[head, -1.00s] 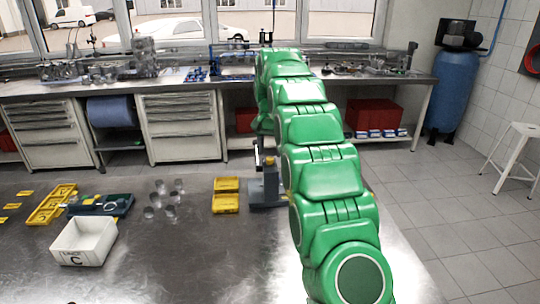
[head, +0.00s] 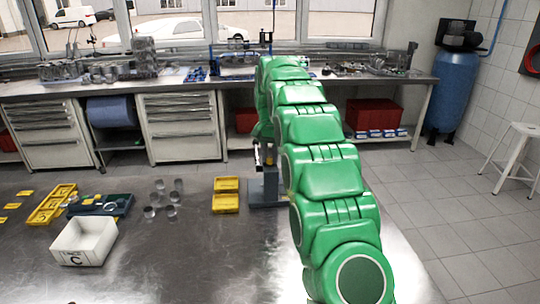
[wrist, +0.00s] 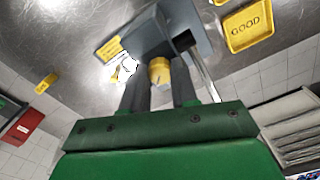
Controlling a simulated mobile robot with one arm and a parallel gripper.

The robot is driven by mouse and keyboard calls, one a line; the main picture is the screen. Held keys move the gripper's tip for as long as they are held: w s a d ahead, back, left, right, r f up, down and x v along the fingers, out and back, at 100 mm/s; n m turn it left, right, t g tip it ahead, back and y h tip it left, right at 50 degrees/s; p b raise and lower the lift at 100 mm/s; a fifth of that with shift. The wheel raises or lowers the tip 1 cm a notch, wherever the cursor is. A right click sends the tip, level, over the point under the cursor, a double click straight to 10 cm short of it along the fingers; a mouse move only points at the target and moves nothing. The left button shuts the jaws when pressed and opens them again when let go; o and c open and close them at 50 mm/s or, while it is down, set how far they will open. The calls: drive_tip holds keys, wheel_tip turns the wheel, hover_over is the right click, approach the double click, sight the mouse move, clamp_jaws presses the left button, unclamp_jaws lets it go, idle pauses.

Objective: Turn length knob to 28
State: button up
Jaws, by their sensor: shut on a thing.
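The length knob (wrist: 160,71) is a yellow cylinder on a grey device in the wrist view. My gripper (wrist: 160,82) has its two dark fingers on either side of the knob and is shut on it. No number on the knob can be read. The grey device (head: 270,193) stands on the metal table in the head view, left of my green arm. In the head view the fingers are small and partly hidden by the arm, so the grip cannot be judged there.
Two yellow trays (head: 226,203) lie just left of the device; one (wrist: 249,25) reads GOOD in the wrist view. The table front is clear.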

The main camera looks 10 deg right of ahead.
drive_tip(key=shift+n, duration=0.5)
clamp_jaws()
drive_tip(key=n, duration=0.3)
drive_tip(key=shift+n, duration=0.4)
drive_tip(key=n, duration=0.4)
drive_tip(key=shift+n, duration=0.3)
drive_tip(key=n, duration=0.5)
drive_tip(key=shift+r+n, duration=0.1)
drive_tip(key=shift+n, duration=2.3)
drive_tip(key=o, duration=1)
unclamp_jaws()
